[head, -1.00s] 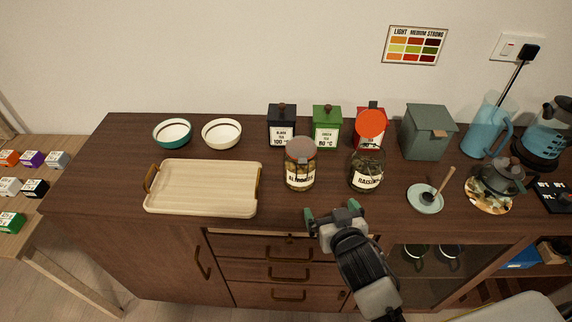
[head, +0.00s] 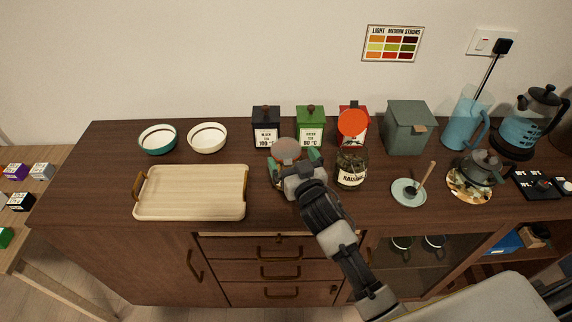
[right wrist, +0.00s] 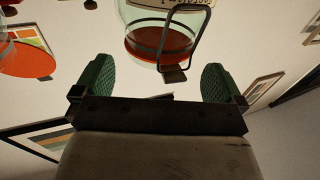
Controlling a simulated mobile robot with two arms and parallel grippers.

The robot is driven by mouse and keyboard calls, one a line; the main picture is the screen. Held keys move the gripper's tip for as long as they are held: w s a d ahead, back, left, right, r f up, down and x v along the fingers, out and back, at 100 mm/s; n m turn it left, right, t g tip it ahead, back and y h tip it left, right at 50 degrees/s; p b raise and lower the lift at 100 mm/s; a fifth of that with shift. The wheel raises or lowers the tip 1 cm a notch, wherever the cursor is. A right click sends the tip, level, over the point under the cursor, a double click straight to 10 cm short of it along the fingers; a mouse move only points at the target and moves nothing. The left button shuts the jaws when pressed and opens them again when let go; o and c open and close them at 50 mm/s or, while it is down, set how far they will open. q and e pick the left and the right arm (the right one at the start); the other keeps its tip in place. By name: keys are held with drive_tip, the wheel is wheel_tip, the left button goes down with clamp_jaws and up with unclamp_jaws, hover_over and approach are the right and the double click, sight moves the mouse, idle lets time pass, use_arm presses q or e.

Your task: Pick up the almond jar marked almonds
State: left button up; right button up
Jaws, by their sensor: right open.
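The almond jar (head: 287,149) is a glass jar with a reddish-brown lid, standing on the wooden sideboard. Its body and label are mostly hidden behind my right gripper (head: 294,165) in the head view. The gripper is open, with a green fingertip on either side of the jar. In the right wrist view the jar (right wrist: 158,15) appears upside down with its wire clasp and part of its label, centred ahead of the two open fingers (right wrist: 157,80). I cannot tell whether either finger touches it. My left gripper is not in view.
The raisins jar (head: 351,170), with a red lid, stands close on the right. Black (head: 266,130), green (head: 310,128) and red (head: 354,110) canisters stand behind. A wooden tray (head: 190,212) lies to the left, with two bowls behind it. A small dish (head: 402,199) is further right.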

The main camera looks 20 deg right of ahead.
sight(289, 152)
drive_tip(key=shift+w+f, duration=0.1)
drive_tip(key=shift+w, duration=1.45)
drive_tip(key=shift+s, duration=0.1)
drive_tip(key=shift+c, duration=0.3)
drive_tip(key=c, duration=1.7)
drive_tip(key=shift+r, duration=0.25)
